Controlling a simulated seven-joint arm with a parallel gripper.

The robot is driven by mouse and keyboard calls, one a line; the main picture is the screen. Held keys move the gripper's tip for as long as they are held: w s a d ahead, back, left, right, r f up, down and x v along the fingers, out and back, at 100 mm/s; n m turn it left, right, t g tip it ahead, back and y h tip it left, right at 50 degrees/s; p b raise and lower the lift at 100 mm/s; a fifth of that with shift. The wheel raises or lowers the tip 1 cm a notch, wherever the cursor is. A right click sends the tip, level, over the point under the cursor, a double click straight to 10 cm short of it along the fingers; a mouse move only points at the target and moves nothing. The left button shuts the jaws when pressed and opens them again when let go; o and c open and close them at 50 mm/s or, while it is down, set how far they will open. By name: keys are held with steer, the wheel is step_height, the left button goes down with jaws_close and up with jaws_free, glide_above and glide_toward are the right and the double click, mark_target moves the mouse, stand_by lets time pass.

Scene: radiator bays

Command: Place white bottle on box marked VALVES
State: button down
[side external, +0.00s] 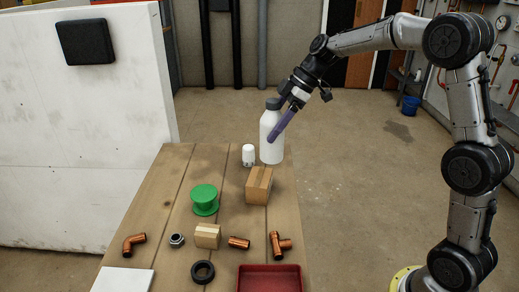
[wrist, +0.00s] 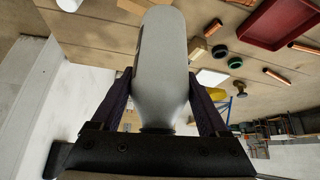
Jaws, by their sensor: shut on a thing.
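The white bottle (side external: 271,148), with a dark grey cap, is upright at the far right end of the wooden table. My gripper (side external: 280,126), with purple fingers, is shut on it from above at an angle. In the wrist view the bottle (wrist: 163,65) fills the space between both fingers (wrist: 160,100). I cannot tell whether its base touches the table. A larger cardboard box (side external: 259,186) stands just in front of the bottle. A smaller cardboard box (side external: 207,236) is nearer the camera. No VALVES marking is readable on either.
A small white container (side external: 249,155) stands just left of the bottle. A green spool (side external: 204,198), copper fittings (side external: 279,244), a black ring (side external: 203,272), a red tray (side external: 270,279) and a white slab (side external: 122,280) lie nearer. A white wall (side external: 70,140) borders the left.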

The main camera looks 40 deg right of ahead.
steer(key=w+f, duration=0.5)
steer(key=f, duration=0.3)
steer(key=shift+f, duration=0.35)
steer(key=shift+d+f, duration=0.1)
jaws_free()
steer(key=shift+s+f, duration=0.1)
steer(key=shift+f, duration=0.05)
